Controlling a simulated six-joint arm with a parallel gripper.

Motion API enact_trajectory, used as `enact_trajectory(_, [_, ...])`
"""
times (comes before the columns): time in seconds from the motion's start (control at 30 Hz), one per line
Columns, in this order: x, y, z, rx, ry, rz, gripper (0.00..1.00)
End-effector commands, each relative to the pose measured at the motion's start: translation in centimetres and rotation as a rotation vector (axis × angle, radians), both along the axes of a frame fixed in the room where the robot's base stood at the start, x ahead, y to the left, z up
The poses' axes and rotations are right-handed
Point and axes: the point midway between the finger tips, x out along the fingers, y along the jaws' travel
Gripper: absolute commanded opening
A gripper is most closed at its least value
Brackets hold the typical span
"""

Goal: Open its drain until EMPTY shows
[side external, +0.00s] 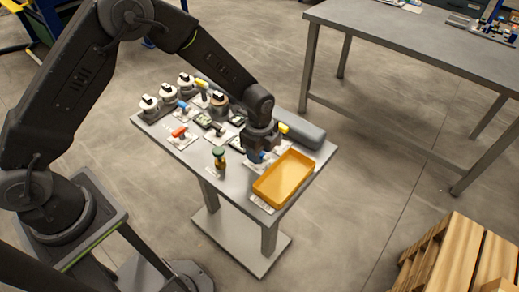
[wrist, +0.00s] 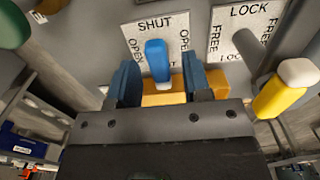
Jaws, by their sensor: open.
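In the wrist view a blue-tipped handle (wrist: 157,60) stands at a plate marked SHUT and OPEN (wrist: 150,24); its tip lies in line with the word SHUT. My gripper (wrist: 160,82) has its two fingers apart, one on each side of the blue handle, and I cannot tell whether either touches it. In the side view my gripper (side external: 262,142) is low over the right part of the small table, and the blue handle (side external: 258,157) shows just below it. I cannot read any EMPTY display.
A yellow-tipped lever (wrist: 280,88) stands close on the right by a LOCK and FREE plate (wrist: 243,28). A yellow tray (side external: 284,180) is at the table's front right. A green-topped post (side external: 219,157), a red handle (side external: 179,131) and a grey cylinder (side external: 298,130) stand nearby.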

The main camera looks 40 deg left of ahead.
Motion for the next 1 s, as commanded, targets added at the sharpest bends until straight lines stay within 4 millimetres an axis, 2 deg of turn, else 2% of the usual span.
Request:
enact_trajectory(0.07, [0.00,0.00,0.02,0.000,0.000,0.000,0.42])
enact_trajectory(0.5, [0.00,0.00,0.05,0.000,0.000,0.000,0.00])
enact_trajectory(0.77, [0.01,0.00,0.06,0.000,0.000,0.014,0.00])
enact_trajectory(1.0, [0.00,-0.02,0.06,-0.001,0.001,0.112,0.00])
